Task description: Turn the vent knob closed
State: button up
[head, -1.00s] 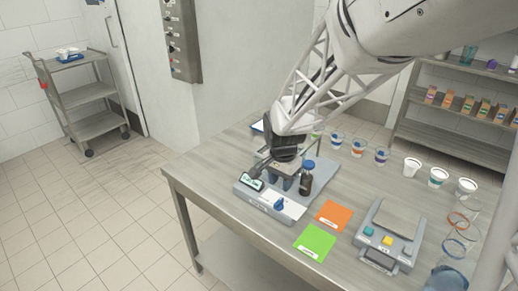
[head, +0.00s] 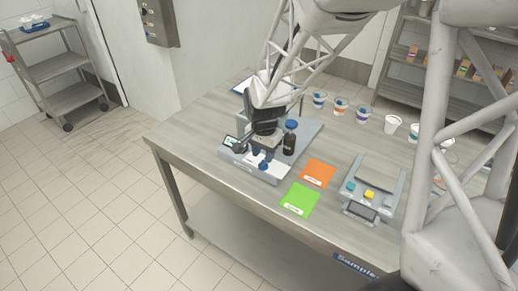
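The cup filler (head: 307,138) stands on the grey table, with a small lit display at its front left and a white panel along its front. A small blue knob (head: 262,165) shows on the white panel; I take it as the vent knob, but its label is too small to read. My gripper (head: 264,150) points down over the filler, just above and behind the knob. Its fingertips are small and partly lost against the filler, so I cannot tell whether they are apart or touch the knob. A dark bottle with a blue cap (head: 290,137) stands close to the gripper's right.
An orange card (head: 318,173) and a green card (head: 299,199) lie in front of the filler. A scale (head: 372,193) stands to their right. Several cups (head: 341,105) line the table's back. My arm links cover the right side of the view.

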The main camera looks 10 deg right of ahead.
aim_at(263, 161)
jog(key=shift+f, duration=1.55)
grip_shut()
